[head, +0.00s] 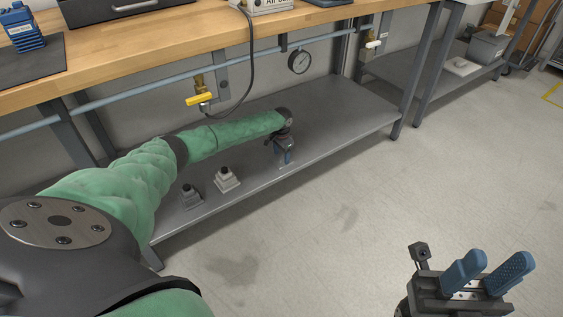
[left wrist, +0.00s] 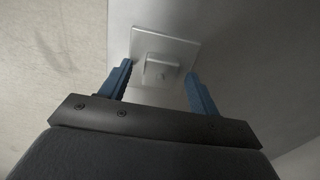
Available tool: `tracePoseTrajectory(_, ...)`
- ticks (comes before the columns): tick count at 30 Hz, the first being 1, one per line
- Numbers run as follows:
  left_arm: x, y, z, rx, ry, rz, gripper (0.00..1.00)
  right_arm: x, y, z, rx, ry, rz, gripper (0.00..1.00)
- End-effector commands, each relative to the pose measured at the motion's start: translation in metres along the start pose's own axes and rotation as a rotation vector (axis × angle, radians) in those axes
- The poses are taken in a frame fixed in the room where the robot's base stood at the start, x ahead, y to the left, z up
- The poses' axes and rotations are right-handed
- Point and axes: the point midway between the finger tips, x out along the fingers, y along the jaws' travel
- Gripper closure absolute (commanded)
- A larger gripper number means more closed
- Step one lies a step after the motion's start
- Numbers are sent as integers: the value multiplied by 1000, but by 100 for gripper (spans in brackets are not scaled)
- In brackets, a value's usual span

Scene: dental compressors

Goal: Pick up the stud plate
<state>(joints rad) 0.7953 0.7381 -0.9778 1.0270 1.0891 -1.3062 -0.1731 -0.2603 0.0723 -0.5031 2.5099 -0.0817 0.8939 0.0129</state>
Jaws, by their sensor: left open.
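A pale square plate with a smaller raised block and a small stud (left wrist: 168,46) lies between and just beyond my left fingertips in the left wrist view; I take it to be the stud plate. My left gripper (head: 285,160) reaches down over the lower shelf in the head view. It is open, with blue fingers (left wrist: 160,70) to either side of the raised block, and no grip on it shows. In the head view the plate is mostly hidden by that gripper. My right gripper (head: 493,270) is open and empty over the floor at the lower right.
The grey lower shelf (head: 340,118) also holds a pale stepped block (head: 227,181) and a dark one (head: 190,196), left of my left gripper. The wooden bench top (head: 180,45) hangs above. A gauge (head: 299,62) and yellow-handled valve (head: 200,99) sit behind. The shelf's right part is clear.

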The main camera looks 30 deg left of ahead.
Motion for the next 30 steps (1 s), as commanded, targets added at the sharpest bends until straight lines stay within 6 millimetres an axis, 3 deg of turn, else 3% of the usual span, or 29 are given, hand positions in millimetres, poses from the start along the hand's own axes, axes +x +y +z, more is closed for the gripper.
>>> tracePoseTrajectory(2,0,0,0,0,0,0,44,0,0,0,0,0,0,64)
tracePoseTrajectory(10,0,0,0,0,-1,0,97,0,0,0,0,0,0,64)
tracePoseTrajectory(20,-9,0,0,0,0,0,97,5,0,0,2,2,1,64)
tracePoseTrajectory(30,-68,0,0,0,1,0,97,30,5,-4,15,29,26,64)
